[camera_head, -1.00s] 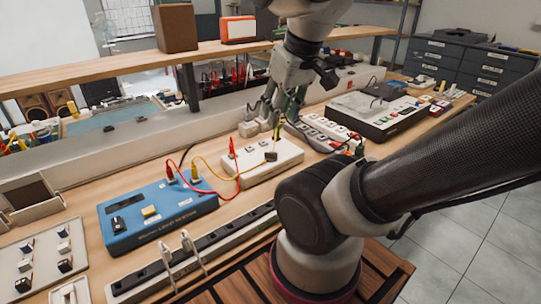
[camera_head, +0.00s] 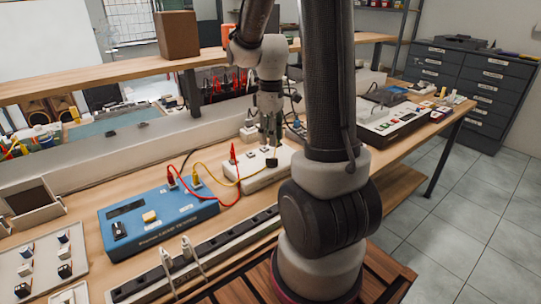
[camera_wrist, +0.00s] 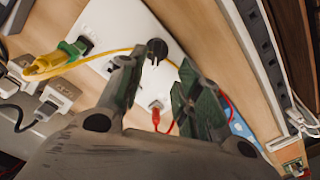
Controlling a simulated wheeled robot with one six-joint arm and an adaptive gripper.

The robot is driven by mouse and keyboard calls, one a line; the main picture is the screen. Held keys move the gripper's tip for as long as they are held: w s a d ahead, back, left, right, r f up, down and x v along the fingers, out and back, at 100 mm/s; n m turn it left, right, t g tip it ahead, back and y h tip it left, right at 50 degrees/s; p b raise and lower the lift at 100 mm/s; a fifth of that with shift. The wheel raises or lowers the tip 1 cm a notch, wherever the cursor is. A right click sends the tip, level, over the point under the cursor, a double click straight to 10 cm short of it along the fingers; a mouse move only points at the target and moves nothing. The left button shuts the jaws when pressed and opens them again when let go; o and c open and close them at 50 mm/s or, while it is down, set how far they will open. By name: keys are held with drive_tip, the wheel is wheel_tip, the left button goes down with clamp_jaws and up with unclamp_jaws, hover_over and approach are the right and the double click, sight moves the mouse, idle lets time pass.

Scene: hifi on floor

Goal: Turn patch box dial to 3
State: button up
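The patch box is a white box (camera_head: 258,180) on the bench, which also fills the upper middle of the wrist view (camera_wrist: 112,25). Its black round dial (camera_wrist: 157,48) shows in the wrist view; I cannot read its setting. My gripper (camera_wrist: 160,64) is open, with the dial just beyond and between its fingertips, apparently not touching. In the head view my gripper (camera_head: 268,143) points down over the box's right part. My arm hides some of the box's right side.
A blue meter box (camera_head: 158,217) stands left of the patch box, joined by red and yellow leads (camera_head: 228,199). A power strip (camera_head: 205,252) runs along the front. A shelf (camera_head: 110,77) crosses behind. White adapters (camera_wrist: 58,96) lie near the box.

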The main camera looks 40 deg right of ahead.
sight(271, 158)
drive_tip(key=shift+w+n, duration=0.25)
drive_tip(key=shift+n, duration=0.55)
wheel_tip(271, 158, down, 8)
drive_tip(key=shift+r, duration=0.15)
clamp_jaws()
